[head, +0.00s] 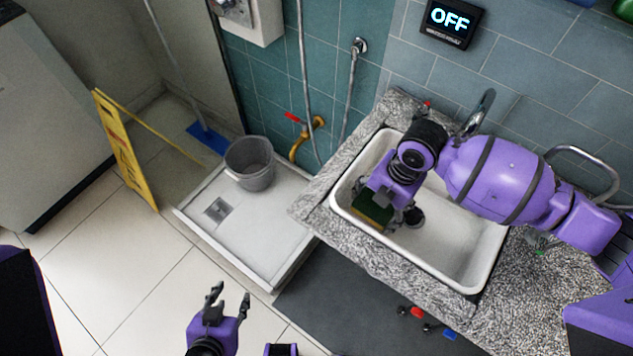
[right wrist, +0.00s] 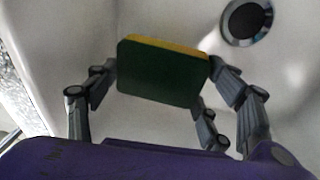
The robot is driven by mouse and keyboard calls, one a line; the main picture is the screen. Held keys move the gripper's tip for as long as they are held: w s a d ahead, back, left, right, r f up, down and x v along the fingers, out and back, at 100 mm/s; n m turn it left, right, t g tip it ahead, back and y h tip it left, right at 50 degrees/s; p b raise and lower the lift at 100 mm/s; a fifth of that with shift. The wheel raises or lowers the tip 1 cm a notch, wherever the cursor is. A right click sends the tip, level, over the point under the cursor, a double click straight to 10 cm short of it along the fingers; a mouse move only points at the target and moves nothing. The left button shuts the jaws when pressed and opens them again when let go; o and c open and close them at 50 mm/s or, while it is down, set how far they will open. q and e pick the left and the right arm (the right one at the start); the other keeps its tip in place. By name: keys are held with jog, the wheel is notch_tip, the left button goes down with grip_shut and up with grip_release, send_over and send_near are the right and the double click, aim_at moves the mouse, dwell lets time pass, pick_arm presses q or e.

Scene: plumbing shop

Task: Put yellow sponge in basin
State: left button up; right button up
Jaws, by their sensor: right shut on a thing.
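The sponge (right wrist: 160,72) has a dark green face and a yellow edge. It also shows in the head view (head: 372,212), partly hidden by my right gripper. My right gripper (head: 385,215) is shut on it, with the fingers on both sides of it in the right wrist view (right wrist: 160,85). It holds the sponge inside the outline of the white basin (head: 470,262), near its left end. I cannot tell whether the sponge touches the basin floor. My left gripper (head: 228,295) is open and empty above the floor at the bottom of the head view.
The basin is set in a speckled stone counter (head: 315,195) with a curved tap (head: 484,105) behind it. The basin drain (right wrist: 246,20) is dark. A grey bucket (head: 250,165) stands on a white shower tray (head: 260,232). A yellow sign (head: 126,150) stands at the left.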

aim_at(372, 214)
pick_arm(q)
jog(key=shift+s+f, duration=0.25)
jog(key=shift+s, duration=0.1)
pick_arm(e)
jog(key=shift+s+f, duration=0.1)
jog(key=shift+f, duration=2.1)
jog(key=shift+f, duration=0.15)
jog(key=o, duration=0.9)
jog(key=shift+o, duration=0.2)
